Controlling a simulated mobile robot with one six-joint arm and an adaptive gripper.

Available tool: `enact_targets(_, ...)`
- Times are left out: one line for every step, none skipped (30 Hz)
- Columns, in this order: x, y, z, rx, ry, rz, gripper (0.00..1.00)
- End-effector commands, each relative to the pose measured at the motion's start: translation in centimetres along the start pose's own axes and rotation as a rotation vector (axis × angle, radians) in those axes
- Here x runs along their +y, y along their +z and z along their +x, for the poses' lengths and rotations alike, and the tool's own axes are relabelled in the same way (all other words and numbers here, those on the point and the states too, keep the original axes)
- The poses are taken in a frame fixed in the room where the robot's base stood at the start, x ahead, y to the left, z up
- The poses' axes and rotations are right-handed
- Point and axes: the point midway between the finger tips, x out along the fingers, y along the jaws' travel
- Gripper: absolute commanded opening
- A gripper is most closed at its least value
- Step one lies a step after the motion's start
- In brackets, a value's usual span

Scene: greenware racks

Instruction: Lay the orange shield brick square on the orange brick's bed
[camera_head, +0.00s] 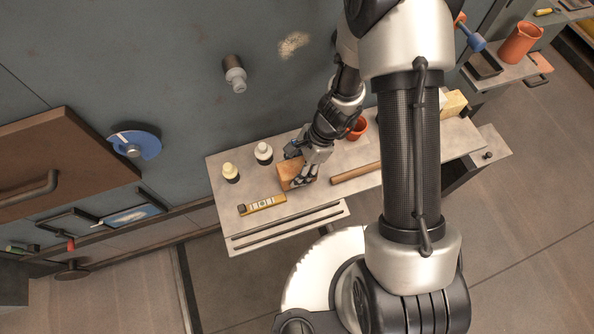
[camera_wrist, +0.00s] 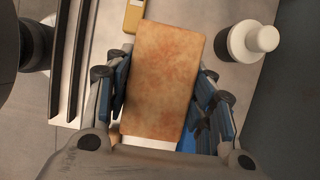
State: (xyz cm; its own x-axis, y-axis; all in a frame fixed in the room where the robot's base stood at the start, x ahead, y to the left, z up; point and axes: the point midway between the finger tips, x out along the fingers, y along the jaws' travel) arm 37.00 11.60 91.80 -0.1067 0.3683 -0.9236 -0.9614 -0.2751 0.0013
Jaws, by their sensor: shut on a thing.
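The orange brick (camera_head: 290,174) is at my gripper (camera_head: 305,174) over the left part of the grey shelf (camera_head: 222,204). In the wrist view the brick (camera_wrist: 165,75) is a mottled orange block, seen from above and nearly upright in the picture. My gripper (camera_wrist: 165,105) is shut on it, with blue-padded fingers along its two long sides. I cannot tell whether the brick touches the shelf or is held just above it. Its underside is hidden, and I cannot make out a separate bed for it.
A wooden rod (camera_head: 355,172) and an orange cup (camera_head: 357,128) are to the right. Dark slots (camera_head: 290,225) line the front edge.

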Motion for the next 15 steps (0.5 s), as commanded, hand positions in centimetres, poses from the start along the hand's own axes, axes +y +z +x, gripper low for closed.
enact_targets(-0.02, -0.35, 0.87, -0.001, 0.0, 0.0, 0.11)
enact_targets(-0.03, -0.46, 1.12, 0.0, 0.0, 0.0, 0.11)
enact_targets(-0.05, -0.55, 1.32, 0.0, -0.001, 0.0, 0.11)
enact_targets(-0.07, -0.59, 1.4, 0.0, -0.001, -0.001, 0.11)
enact_targets(-0.08, -0.6, 1.41, 0.0, -0.002, -0.001, 0.11)
enact_targets(-0.1, -0.59, 1.38, 0.0, -0.002, -0.001, 0.11)
enact_targets(-0.1, -0.58, 1.35, 0.0, -0.002, -0.001, 0.11)
enact_targets(-0.1, -0.57, 1.32, 0.0, -0.002, -0.001, 0.11)
enact_targets(-0.1, -0.56, 1.3, 0.0, -0.002, -0.001, 0.11)
enact_targets(-0.09, -0.56, 1.3, 0.0, -0.002, -0.001, 0.11)
enact_targets(-0.09, -0.55, 1.3, 0.0, -0.002, -0.001, 0.11)
enact_targets(-0.09, -0.57, 1.33, 0.0, -0.002, -0.001, 0.11)
enact_targets(-0.09, -0.6, 1.41, 0.0, -0.002, -0.001, 0.11)
enact_targets(-0.08, -0.64, 1.51, 0.0, -0.002, -0.001, 0.11)
enact_targets(-0.08, -0.7, 1.65, 0.0, -0.002, -0.001, 0.11)
